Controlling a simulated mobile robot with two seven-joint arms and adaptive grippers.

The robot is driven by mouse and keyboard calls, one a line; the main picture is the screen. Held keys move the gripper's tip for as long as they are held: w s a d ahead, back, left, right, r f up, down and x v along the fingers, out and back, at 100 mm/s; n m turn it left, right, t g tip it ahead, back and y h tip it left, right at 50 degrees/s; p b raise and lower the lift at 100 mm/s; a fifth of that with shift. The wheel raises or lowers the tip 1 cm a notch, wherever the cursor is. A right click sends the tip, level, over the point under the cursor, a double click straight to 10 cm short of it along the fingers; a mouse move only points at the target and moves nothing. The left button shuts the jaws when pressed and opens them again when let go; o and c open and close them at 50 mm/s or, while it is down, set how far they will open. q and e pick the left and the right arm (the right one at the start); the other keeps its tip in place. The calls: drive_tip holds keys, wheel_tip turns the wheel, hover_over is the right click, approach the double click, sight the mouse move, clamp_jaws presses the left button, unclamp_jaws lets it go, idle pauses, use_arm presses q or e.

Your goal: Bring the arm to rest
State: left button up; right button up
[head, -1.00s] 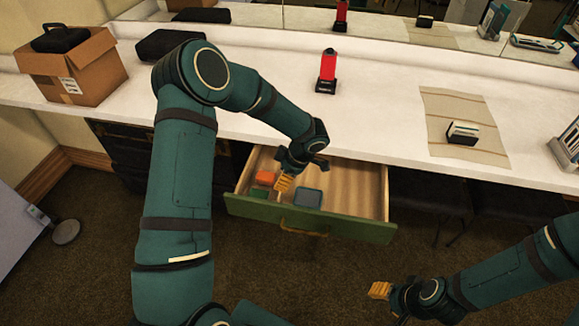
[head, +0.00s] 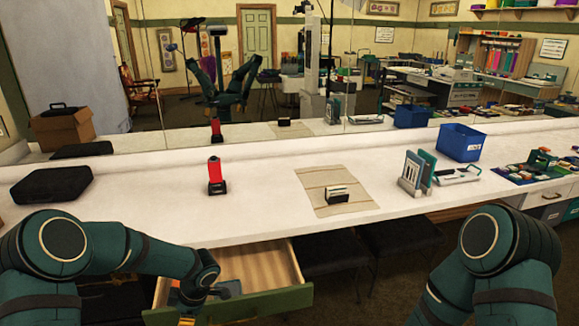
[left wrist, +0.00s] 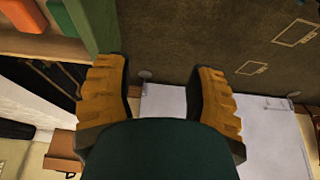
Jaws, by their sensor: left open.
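My left gripper (left wrist: 160,95) is open and empty in the left wrist view, its two yellow fingers spread over the floor. The drawer's green front board (left wrist: 100,25) is beside the left finger. In the head view only a sliver of the left gripper (head: 187,320) shows at the bottom edge, by the front of the open drawer (head: 262,266). My right arm (head: 490,260) stands at the lower right; its gripper is out of frame.
An orange block (left wrist: 22,15) lies in the drawer. The white counter (head: 270,210) carries a black case (head: 50,187), a red-and-black device (head: 215,175), a card holder on a beige mat (head: 325,207) and a blue bin (head: 461,143). A mirror stands behind. Stools are under the counter.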

use_arm(q)
drive_tip(key=s+d+f+m+t+h, duration=0.1)
drive_tip(key=s+d+f+m+h, duration=0.2)
drive_tip(key=s+d+m, duration=0.5)
drive_tip(key=s+d+f+m+t+h, duration=0.1)
drive_tip(key=s+d+f+m+h, duration=0.3)
drive_tip(key=s+d+m, duration=0.5)
drive_tip(key=shift+s+d+f+m+t+h, duration=0.25)
drive_tip(key=shift+s+m+h, duration=0.3)
drive_tip(key=shift+m, duration=0.45)
use_arm(e)
drive_tip(key=shift+w, duration=0.2)
use_arm(q)
drive_tip(key=shift+o, duration=0.2)
drive_tip(key=shift+w, duration=0.1)
